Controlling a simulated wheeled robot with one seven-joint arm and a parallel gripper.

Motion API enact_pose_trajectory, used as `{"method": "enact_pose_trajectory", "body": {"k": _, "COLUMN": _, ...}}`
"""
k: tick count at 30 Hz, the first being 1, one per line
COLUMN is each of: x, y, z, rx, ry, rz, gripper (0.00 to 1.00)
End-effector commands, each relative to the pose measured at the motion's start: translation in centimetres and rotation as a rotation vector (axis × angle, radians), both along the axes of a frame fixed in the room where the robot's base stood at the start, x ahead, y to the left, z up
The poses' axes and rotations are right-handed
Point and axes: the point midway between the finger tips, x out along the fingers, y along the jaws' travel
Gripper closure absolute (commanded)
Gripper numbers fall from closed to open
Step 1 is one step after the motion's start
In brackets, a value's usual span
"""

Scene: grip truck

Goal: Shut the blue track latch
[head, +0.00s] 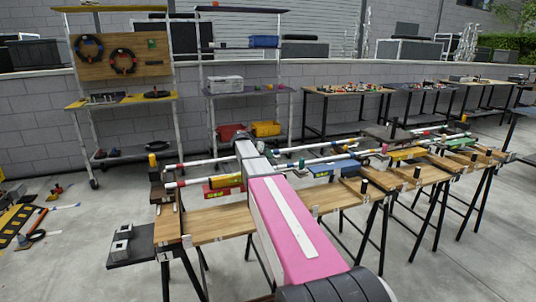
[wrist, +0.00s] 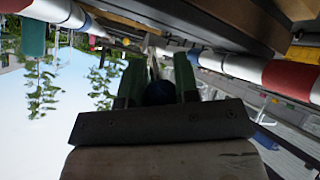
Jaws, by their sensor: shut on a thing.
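In the wrist view, the two green fingers of my gripper (wrist: 159,72) are closed on a dark blue rounded knob (wrist: 160,93), which appears to be the blue latch's handle. The fingers and the gripper's body hide most of the latch, so I cannot tell its angle or whether it is shut. In the head view my pink arm reaches over the nearest wooden bench (head: 208,226), and its grey end hides the fingers and the knob. White track rails with red bands (head: 200,180) run across behind that end.
A yellow block (head: 228,181) lies by the rails left of my arm. A blue block (head: 335,168) and a yellow block (head: 407,154) are on benches to the right. In the wrist view, a red-and-white rail (wrist: 245,67) passes close right of the fingers. Shelves stand behind.

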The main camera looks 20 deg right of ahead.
Motion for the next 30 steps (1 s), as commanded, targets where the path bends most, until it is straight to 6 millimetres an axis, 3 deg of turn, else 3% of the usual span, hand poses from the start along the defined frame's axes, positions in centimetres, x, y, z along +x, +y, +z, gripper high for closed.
{"method": "enact_pose_trajectory", "body": {"k": 22, "x": -0.04, "y": 0.21, "z": -0.64, "rx": -0.081, "ry": -0.003, "rz": -0.001, "gripper": 1.00}}
{"method": "enact_pose_trajectory", "body": {"k": 23, "x": -0.05, "y": 0.21, "z": -0.65, "rx": -0.081, "ry": -0.003, "rz": -0.001, "gripper": 0.61}}
{"method": "enact_pose_trajectory", "body": {"k": 24, "x": -0.04, "y": 0.21, "z": -0.64, "rx": -0.081, "ry": -0.003, "rz": -0.001, "gripper": 0.48}}
{"method": "enact_pose_trajectory", "body": {"k": 30, "x": -0.03, "y": 0.21, "z": -0.62, "rx": -0.082, "ry": -0.002, "rz": 0.000, "gripper": 0.46}}
